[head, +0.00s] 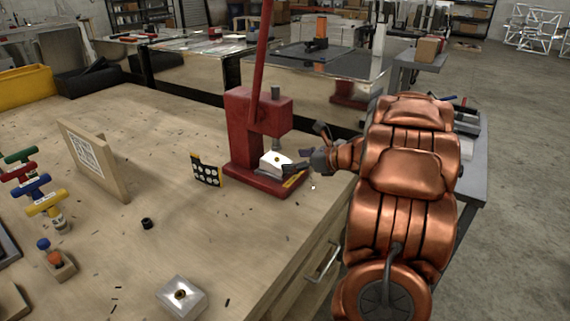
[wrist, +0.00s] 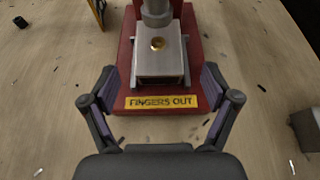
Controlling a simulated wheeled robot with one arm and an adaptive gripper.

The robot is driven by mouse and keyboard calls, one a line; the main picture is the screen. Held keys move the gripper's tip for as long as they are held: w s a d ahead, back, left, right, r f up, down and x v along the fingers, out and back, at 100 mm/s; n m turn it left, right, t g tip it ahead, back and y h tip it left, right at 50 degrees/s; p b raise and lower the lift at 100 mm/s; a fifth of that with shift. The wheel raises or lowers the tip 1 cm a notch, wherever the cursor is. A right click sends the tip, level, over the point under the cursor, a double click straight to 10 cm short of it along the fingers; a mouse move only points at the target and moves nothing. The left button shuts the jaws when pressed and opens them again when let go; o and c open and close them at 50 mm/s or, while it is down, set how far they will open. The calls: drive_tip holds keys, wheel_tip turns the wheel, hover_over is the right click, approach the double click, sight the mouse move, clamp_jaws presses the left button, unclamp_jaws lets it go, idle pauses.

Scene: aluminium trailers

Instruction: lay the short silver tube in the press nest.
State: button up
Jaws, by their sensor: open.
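The red press (head: 257,120) stands on the wooden bench, and its grey ram is above the nest. The nest is a silver block (wrist: 160,63) on the red base, with a small round brass-coloured piece (wrist: 158,44) on top. It also shows in the head view (head: 273,162). My gripper (wrist: 162,98) is open, its fingers either side of the base's front edge, with nothing seen between them. A tiny pale piece (head: 313,187) lies on the bench in front of the base. I cannot tell whether it is the short silver tube, and no other clear tube shows.
A yellow "FINGERS OUT" label (wrist: 160,101) is on the base front. A black-and-yellow card (head: 207,170) stands beside the press. Another silver block (head: 182,297) and a black ring (head: 147,223) are on the bench. A grey block (wrist: 306,130) is at right.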

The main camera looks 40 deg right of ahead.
drive_tip(key=shift+b+v, duration=0.35)
drive_tip(key=shift+v, duration=2.05)
drive_tip(key=shift+s, duration=0.1)
